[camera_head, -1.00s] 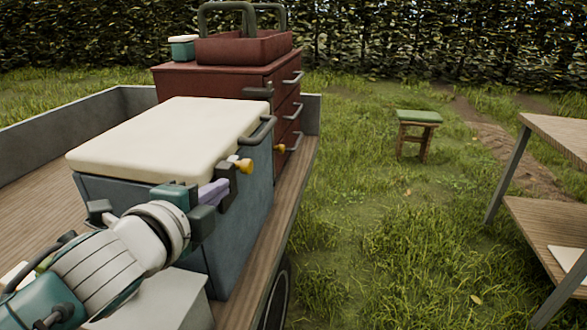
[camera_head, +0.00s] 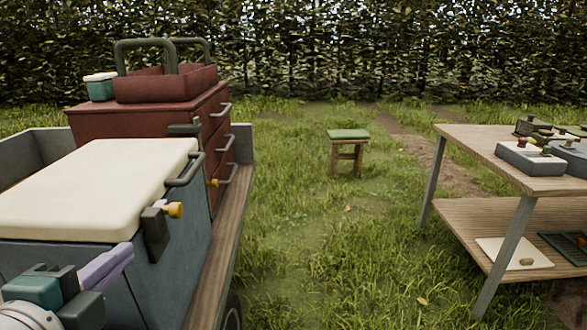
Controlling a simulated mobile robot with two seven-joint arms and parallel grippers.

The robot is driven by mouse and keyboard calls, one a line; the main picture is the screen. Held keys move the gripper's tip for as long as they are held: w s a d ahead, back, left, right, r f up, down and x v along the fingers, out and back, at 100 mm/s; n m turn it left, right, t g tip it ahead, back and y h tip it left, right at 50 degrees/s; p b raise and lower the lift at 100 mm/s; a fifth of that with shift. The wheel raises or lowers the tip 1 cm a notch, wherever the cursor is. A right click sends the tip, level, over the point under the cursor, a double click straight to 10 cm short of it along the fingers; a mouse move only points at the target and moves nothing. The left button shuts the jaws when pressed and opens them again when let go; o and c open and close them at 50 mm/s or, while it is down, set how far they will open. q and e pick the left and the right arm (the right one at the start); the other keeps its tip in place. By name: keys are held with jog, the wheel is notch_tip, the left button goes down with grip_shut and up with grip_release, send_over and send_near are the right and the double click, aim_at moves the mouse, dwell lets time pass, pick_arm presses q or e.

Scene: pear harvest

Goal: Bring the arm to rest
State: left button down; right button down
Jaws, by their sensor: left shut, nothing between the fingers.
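My left gripper (camera_head: 124,254) is at the lower left of the head view, in front of the blue-grey cool box (camera_head: 185,268) with the cream lid. Its pale purple fingers are shut together with nothing between them. The fingertips point up and right, below the box's dark latch (camera_head: 156,232) with the yellow knob, and look apart from it. Most of my left arm is cut off by the picture's lower left corner. My right gripper is not in view.
The box stands on a wooden cart bed (camera_head: 217,262) beside a red drawer cabinet (camera_head: 150,125), which bears a red tote (camera_head: 166,85) and a small green-and-white box (camera_head: 100,88). A green-topped stool (camera_head: 348,135) stands on open grass. A two-level table (camera_head: 470,146) is at right.

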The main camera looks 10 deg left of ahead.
pick_arm(q)
jog(key=s+d+r+n+g+h+p, duration=0.1)
jog(key=s+d+n+g+p, duration=0.1)
jog(key=s+d+n+g, duration=0.3)
jog(key=s+d+r+n+g+h+p, duration=0.1)
jog(key=s+r+n+g+h+p, duration=0.2)
jog(key=s, duration=0.4)
jog(key=s+d+n+g+p, duration=0.2)
jog(key=s+d+n+g, duration=0.15)
jog(key=s+n, duration=0.2)
notch_tip(320, 180, up, 38)
jog(key=p, duration=3.8)
jog(key=shift+s+f, duration=0.15)
jog(key=shift+s, duration=0.2)
jog(key=shift+a+t, duration=0.1)
jog(key=shift+t, duration=0.15)
